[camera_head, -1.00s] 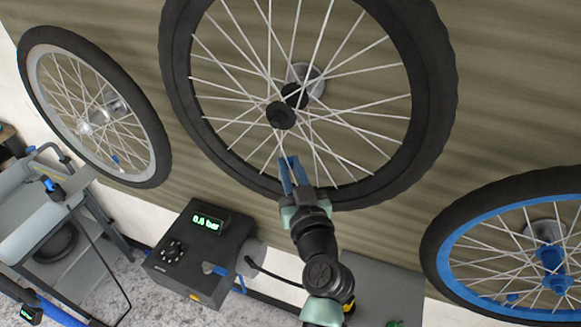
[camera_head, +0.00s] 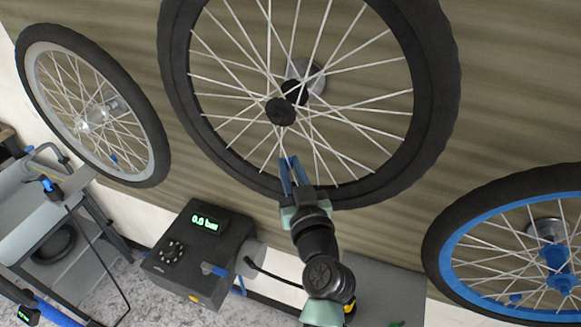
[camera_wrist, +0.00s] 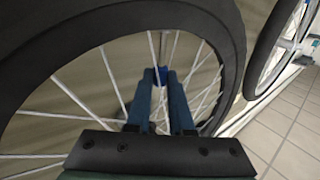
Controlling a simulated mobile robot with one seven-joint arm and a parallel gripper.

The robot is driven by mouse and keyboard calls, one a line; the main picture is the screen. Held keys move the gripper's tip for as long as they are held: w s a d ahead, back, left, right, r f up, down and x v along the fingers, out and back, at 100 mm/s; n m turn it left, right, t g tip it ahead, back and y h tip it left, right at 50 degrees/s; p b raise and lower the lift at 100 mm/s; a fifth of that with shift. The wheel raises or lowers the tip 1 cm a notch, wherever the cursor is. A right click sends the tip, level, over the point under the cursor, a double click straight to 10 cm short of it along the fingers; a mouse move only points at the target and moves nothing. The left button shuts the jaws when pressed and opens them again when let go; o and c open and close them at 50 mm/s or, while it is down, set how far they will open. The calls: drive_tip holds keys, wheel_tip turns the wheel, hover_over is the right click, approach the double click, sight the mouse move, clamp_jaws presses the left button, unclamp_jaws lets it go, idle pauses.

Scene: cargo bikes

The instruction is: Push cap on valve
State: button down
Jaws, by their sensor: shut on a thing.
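My gripper (camera_head: 287,163) is in front of the lower part of the large black middle wheel (camera_head: 178,95), among its spokes inside the rim. In the wrist view the same wheel's tyre (camera_wrist: 228,50) curves around the fingers.
A silver-rimmed wheel (camera_head: 160,150) hangs at the left and a blue-rimmed wheel (camera_head: 440,240) at the right. Below stands a dark box with a green display (camera_head: 207,223) and a cable. A grey stand (camera_head: 60,200) is at the lower left. Spokes surround my fingers closely.

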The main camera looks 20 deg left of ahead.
drive_tip(key=shift+f+b, duration=0.2)
drive_tip(key=shift+b, duration=0.15)
idle(0.3)
drive_tip(key=shift+c, duration=2)
unclamp_jaws()
drive_tip(key=shift+s+d, duration=0.1)
drive_tip(key=b+v, duration=0.2)
drive_tip(key=v, duration=0.7)
drive_tip(key=shift+s+d+b, duration=0.2)
drive_tip(key=shift+s+b, duration=0.1)
drive_tip(key=shift+s, duration=0.05)
